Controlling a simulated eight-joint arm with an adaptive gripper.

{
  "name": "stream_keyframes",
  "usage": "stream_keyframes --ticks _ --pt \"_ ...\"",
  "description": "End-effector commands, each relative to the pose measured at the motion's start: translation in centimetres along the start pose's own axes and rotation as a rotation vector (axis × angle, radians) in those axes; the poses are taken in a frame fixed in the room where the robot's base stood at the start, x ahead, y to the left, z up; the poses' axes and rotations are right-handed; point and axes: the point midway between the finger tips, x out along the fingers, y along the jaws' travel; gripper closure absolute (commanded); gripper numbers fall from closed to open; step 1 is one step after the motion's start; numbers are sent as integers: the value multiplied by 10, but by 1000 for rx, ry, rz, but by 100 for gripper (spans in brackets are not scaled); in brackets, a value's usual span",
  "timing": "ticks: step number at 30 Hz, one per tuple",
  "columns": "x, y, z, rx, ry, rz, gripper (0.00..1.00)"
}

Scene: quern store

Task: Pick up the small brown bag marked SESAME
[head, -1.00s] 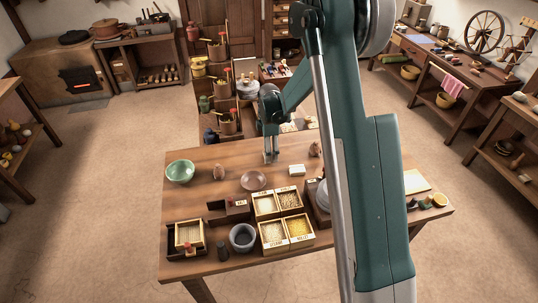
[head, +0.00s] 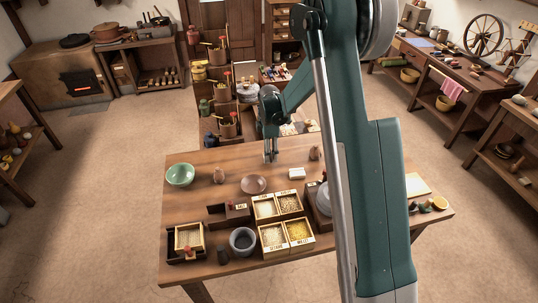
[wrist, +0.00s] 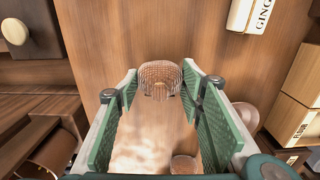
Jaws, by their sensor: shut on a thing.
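My gripper (head: 270,158) points down over the far middle of the table. In the wrist view my gripper (wrist: 159,72) has its green pads on both sides of a small brown bag (wrist: 160,79) with a woven look, and it is shut on it. No marking can be read on this bag, and in the head view the fingers hide it. Another small brown bag (head: 219,175) stands left of the gripper, and one more brown bag (head: 315,153) stands to its right. Their markings cannot be read either.
A green bowl (head: 180,175) stands at the table's far left. A brown dish (head: 254,184) and a white block (head: 297,174), marked GINGER in the wrist view (wrist: 252,14), lie nearer. Grain boxes (head: 272,249) and a grey mortar (head: 243,240) fill the front. Bare wood surrounds the gripper.

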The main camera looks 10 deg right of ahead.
Motion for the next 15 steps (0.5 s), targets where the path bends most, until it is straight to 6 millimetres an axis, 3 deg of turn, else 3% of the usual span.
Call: stream_keyframes --ticks 15 --pt "-73 0 0 0 0 0 75"
